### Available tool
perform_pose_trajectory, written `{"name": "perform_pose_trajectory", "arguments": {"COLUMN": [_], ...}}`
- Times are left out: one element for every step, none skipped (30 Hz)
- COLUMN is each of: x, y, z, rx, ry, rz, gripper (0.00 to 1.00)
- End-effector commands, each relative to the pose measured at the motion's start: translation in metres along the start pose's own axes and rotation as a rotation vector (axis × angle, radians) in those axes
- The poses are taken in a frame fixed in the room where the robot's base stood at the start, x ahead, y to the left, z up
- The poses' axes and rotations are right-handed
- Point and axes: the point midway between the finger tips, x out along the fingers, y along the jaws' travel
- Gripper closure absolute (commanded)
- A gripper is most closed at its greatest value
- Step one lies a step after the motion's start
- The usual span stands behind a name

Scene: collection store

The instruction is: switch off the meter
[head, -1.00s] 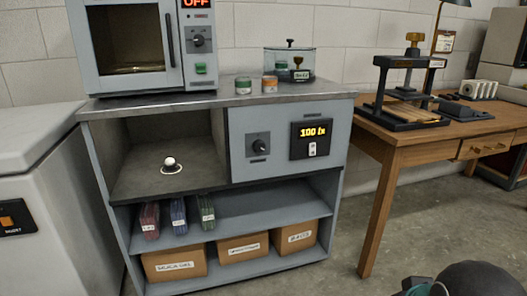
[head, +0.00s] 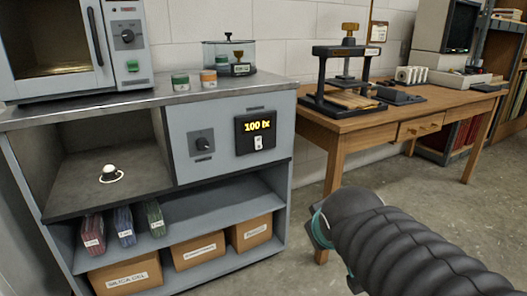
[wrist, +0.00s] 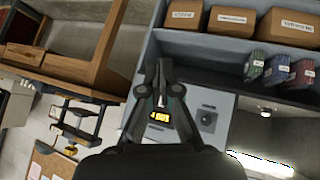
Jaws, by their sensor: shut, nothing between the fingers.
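The meter (head: 255,135) is a black box on the front of the grey cabinet, and its lit display reads 100 lx. A small white switch (head: 258,143) sits below the digits; I cannot tell its position. In the wrist view the meter's lit display (wrist: 159,115) shows between the links of my gripper. My gripper (wrist: 162,64) is shut and empty, apart from the meter as far as I can see. The switch is hard to make out there. In the head view my arm is at the lower right and the gripper's fingers do not show.
A dark knob (head: 202,144) is left of the meter. An open bay holds a white round fitting (head: 109,173). Cardboard boxes (head: 200,250) stand on the low shelf. An oven (head: 60,48) and jars are on top. A wooden table (head: 380,119) with a press (head: 345,75) stands right.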

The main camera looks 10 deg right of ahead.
Motion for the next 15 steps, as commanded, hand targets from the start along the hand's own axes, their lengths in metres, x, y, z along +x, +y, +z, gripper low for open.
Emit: {"name": "perform_pose_trajectory", "arguments": {"x": [0.019, 0.028, 0.039, 0.047, 0.055, 0.066, 0.074, 0.083, 0.094, 0.102, 0.110, 0.122, 0.130, 0.138, 0.147], "y": [0.015, 0.023, 0.033, 0.040, 0.046, 0.053, 0.058, 0.061, 0.065, 0.066, 0.069, 0.070, 0.069, 0.068, 0.066], "z": [-0.021, -0.034, -0.053, -0.067, -0.080, -0.098, -0.110, -0.123, -0.138, -0.149, -0.160, -0.172, -0.182, -0.189, -0.198], "rx": [-0.079, -0.134, -0.209, -0.266, -0.324, -0.402, -0.461, -0.522, -0.599, -0.655, -0.713, -0.791, -0.848, -0.905, -0.975], "ry": [0.047, 0.080, 0.125, 0.158, 0.192, 0.235, 0.268, 0.301, 0.345, 0.379, 0.413, 0.456, 0.491, 0.523, 0.566], "rz": [0.044, 0.071, 0.105, 0.129, 0.151, 0.180, 0.199, 0.218, 0.238, 0.250, 0.272, 0.291, 0.301, 0.310, 0.320], "gripper": [1.00, 1.00, 1.00, 1.00, 1.00, 1.00, 1.00, 1.00, 1.00, 1.00, 1.00, 1.00, 1.00, 1.00, 1.00]}}
